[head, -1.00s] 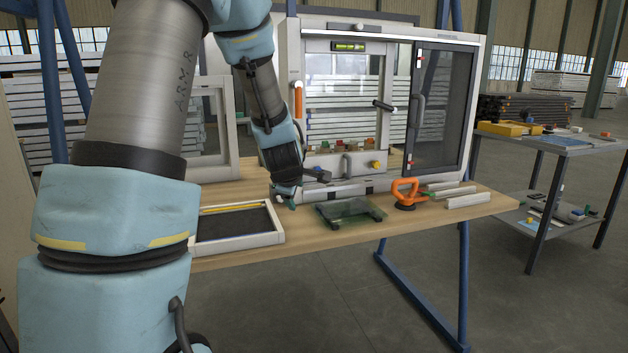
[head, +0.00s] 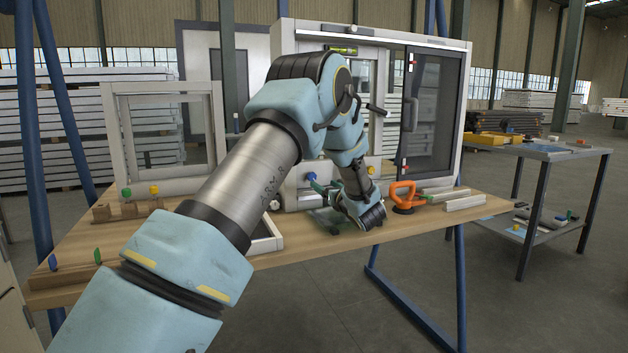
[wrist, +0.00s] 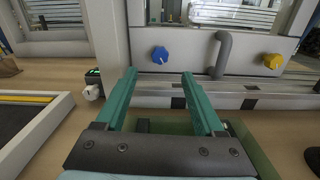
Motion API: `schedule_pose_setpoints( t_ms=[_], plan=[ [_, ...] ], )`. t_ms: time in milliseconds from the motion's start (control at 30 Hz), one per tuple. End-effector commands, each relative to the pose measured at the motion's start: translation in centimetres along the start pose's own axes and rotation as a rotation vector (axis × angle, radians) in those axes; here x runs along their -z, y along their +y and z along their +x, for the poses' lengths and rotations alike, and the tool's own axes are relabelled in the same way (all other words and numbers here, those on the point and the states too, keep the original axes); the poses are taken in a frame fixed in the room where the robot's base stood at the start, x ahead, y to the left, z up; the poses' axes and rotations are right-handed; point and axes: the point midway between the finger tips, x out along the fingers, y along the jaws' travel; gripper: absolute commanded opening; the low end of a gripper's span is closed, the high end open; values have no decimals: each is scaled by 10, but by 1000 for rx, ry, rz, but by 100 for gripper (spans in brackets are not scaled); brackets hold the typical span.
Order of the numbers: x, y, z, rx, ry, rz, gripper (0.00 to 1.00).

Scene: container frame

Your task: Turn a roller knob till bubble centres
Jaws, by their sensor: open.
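A blue knob (wrist: 160,55) and a yellow knob (wrist: 272,61) sit on the bottom rail of the window unit, either side of a grey handle (wrist: 222,54). In the head view the blue knob (head: 311,177) is at the left and the yellow knob (head: 371,170) at the right. My gripper (wrist: 158,74) is open and empty, its two green fingers pointing at the rail. The blue knob shows between and just beyond the fingertips, apparently not held. The yellow-green bubble level (head: 342,50) is on the top rail, partly behind my arm; its bubble cannot be read.
An orange suction lifter (head: 403,196) and white profile strips (head: 463,202) lie on the bench (head: 380,236) at right. A shallow tray (wrist: 32,125) is at left in the wrist view. A small white-and-black item (wrist: 93,85) with a green display stands left of the fingers.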

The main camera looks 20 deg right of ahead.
Motion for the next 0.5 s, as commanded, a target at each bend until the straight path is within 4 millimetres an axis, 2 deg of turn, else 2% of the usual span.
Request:
schedule_pose_setpoints(
  t_ms=[100, 300, 500],
  plan=[
    [-2, 1, 24, -2, 0, 1, 70],
    [-1, 1, 59, -1, 0, 2, 70],
    [0, 0, 79, 1, 1, 3, 70]
  ],
)
